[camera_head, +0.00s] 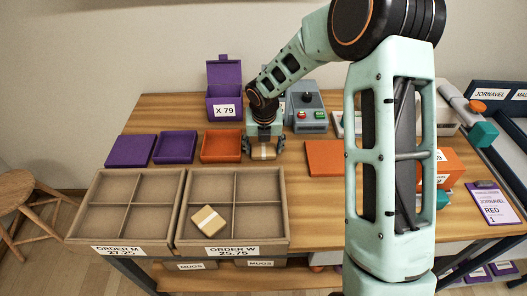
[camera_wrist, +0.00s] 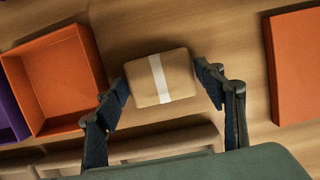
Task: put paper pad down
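In the head view the pad (camera_head: 264,153) shows low under my gripper (camera_head: 264,148), just behind the right cardboard tray and right of the orange open box. It is at or just above the wooden table; I cannot tell whether it touches. A second similar pad (camera_head: 207,221) lies tilted in the front left compartment of the ORDER W tray (camera_head: 283,205).
The ORDER M tray (camera_head: 75,205) is empty. An orange open box (camera_head: 221,146) stands left of my gripper, and a flat orange lid (camera_head: 324,158) lies to its right. Purple boxes (camera_head: 175,147) and a grey press (camera_head: 308,110) stand farther left and behind. Bare table lies around the pad.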

